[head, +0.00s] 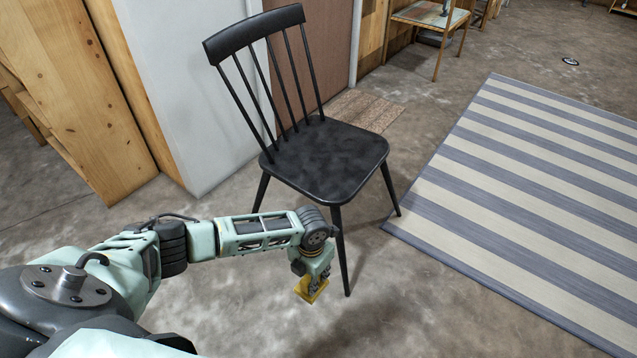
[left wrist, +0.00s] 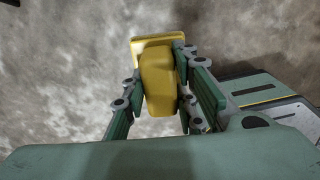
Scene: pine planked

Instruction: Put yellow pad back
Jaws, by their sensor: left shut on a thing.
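The yellow pad (left wrist: 157,82) is a small yellow piece with a wider flat end, seen between the fingers in the left wrist view. My left gripper (left wrist: 158,88) is shut on it. In the head view the left gripper (head: 315,278) points down in front of the black chair, and the yellow pad (head: 311,291) shows below its fingers, above the concrete floor. My right gripper is not in view.
A black spindle-back chair (head: 325,158) stands just beyond my left arm, its front leg close to the gripper. A striped rug (head: 540,190) lies at the right. A white wall panel (head: 205,90) and wooden boards stand at the left. Bare floor lies in front of the chair.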

